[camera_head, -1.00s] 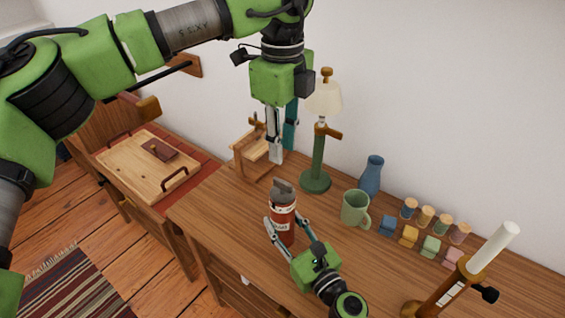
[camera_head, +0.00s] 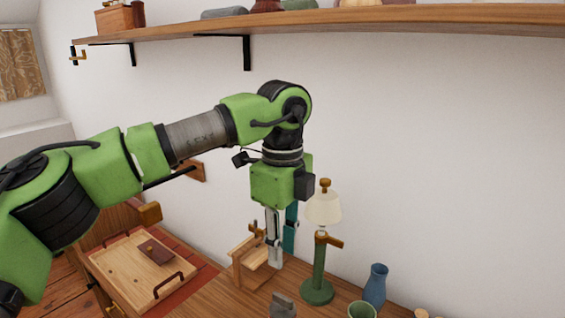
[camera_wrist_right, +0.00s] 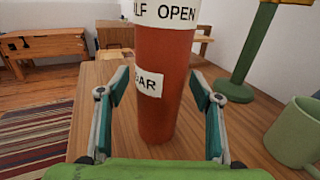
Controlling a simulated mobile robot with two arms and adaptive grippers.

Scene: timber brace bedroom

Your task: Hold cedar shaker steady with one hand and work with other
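The cedar shaker (camera_wrist_right: 160,90) is a red-brown cylinder standing upright on the wooden table; a white band on it reads "…LF OPEN". Only its grey top (camera_head: 282,306) shows at the bottom edge of the head view. My left gripper (camera_head: 282,258) hangs fingers down above the table's back, by the lamp. Its two fingers are apart with nothing between them.
A green lamp (camera_head: 319,265), a small wooden stand (camera_head: 246,268), a blue vase (camera_head: 375,285) and a green mug (camera_wrist_right: 297,135) stand near. A wooden tray (camera_head: 130,268) with a dark block lies left. A wall shelf (camera_head: 330,22) runs above.

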